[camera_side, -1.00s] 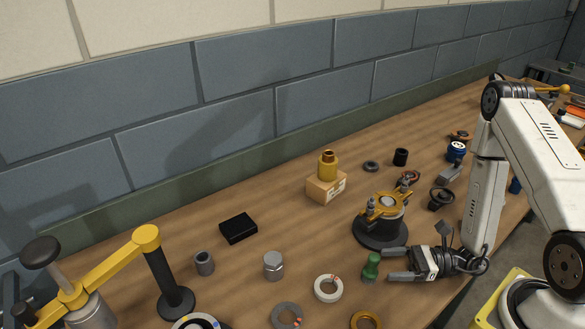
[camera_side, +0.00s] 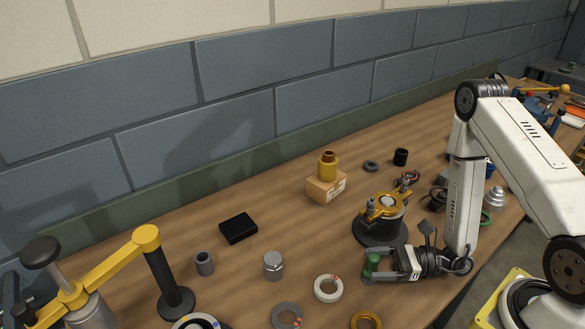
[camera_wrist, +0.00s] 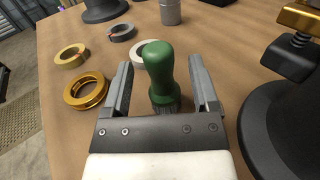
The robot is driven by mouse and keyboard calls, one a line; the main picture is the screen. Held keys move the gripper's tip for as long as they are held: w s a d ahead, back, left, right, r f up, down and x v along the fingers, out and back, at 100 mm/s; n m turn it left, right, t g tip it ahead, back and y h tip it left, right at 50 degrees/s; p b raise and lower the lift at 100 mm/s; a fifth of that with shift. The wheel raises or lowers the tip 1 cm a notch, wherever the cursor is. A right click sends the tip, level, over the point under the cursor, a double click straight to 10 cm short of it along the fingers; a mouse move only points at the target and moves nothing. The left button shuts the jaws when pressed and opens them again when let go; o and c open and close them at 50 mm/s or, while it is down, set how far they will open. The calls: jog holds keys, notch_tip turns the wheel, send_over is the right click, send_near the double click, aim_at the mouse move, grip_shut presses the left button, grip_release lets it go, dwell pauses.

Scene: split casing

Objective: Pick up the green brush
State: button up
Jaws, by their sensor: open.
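The green brush (camera_wrist: 159,65) stands upright on the table between the two open fingers of my gripper (camera_wrist: 163,85) in the wrist view. It has a rounded green handle and a grey bristle end at the bottom. A gap shows on each side between brush and fingers. In the side view the brush (camera_side: 373,262) is partly hidden by my gripper (camera_side: 378,269), which lies low and level over the table with its fingers around the brush.
The dark round base with a yellow clamp (camera_side: 386,207) stands close behind my gripper. A white ring (camera_side: 328,280), a grey ring (camera_side: 287,315) and a gold ring (camera_side: 366,321) lie nearby. A metal cylinder (camera_side: 273,266) stands left. Bare wood lies between them.

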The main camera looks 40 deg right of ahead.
jog(key=shift+x, duration=1.55)
grip_shut()
